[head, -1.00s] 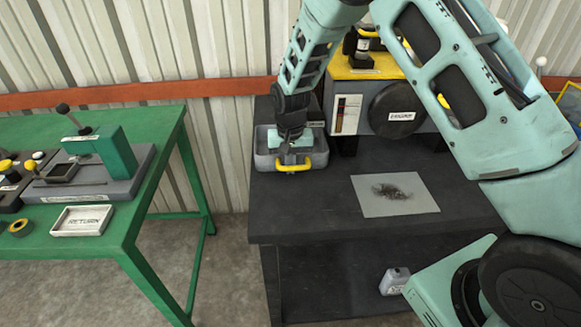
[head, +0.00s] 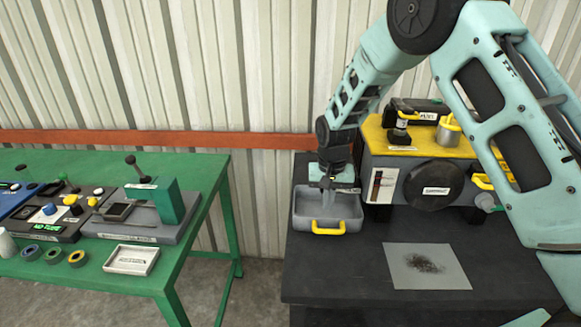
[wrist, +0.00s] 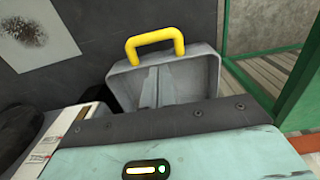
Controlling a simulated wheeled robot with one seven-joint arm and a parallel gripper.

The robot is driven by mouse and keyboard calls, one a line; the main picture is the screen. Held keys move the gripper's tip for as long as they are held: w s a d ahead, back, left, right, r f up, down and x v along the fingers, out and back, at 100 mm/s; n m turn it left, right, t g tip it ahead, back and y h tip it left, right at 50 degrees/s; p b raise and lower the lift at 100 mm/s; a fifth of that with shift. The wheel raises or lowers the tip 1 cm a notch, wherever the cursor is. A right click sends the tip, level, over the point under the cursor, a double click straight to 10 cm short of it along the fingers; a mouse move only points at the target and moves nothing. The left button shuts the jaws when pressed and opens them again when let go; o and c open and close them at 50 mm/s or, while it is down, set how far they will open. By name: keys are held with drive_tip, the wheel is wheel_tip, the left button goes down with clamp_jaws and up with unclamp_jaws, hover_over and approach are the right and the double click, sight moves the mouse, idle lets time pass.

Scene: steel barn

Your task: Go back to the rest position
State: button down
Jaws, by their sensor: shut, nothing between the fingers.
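My gripper (head: 328,198) points down over the grey tray with a yellow handle (head: 328,228) on the dark bench. In the head view the fingers are small and partly merge with the tray behind them. The wrist view shows the tray's open inside (wrist: 195,85) with no loose item visible in it. My gripper is shut and empty. My arm reaches in from the right of the head view.
A yellow-topped machine (head: 410,165) stands right of the tray. A sheet with a dark smudge (head: 427,266) lies on the dark bench (head: 350,275). The green table (head: 200,240) at left holds a press (head: 150,210), a white tray (head: 131,260) and several rings. A gap separates the two.

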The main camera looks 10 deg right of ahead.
drive_tip(key=s+a+r+n+y+b, duration=0.1)
drive_tip(key=s+a+r+n, duration=0.2)
drive_tip(key=s+a+r, duration=0.45)
drive_tip(key=s+a+r+n+b, duration=0.1)
drive_tip(key=s+a+r+n, duration=0.3)
drive_tip(key=s, duration=0.6)
drive_tip(key=s+n, duration=0.4)
drive_tip(key=s, duration=1.3)
drive_tip(key=shift+s+r+b, duration=0.2)
drive_tip(key=shift+r+b, duration=0.25)
drive_tip(key=shift+d, duration=0.1)
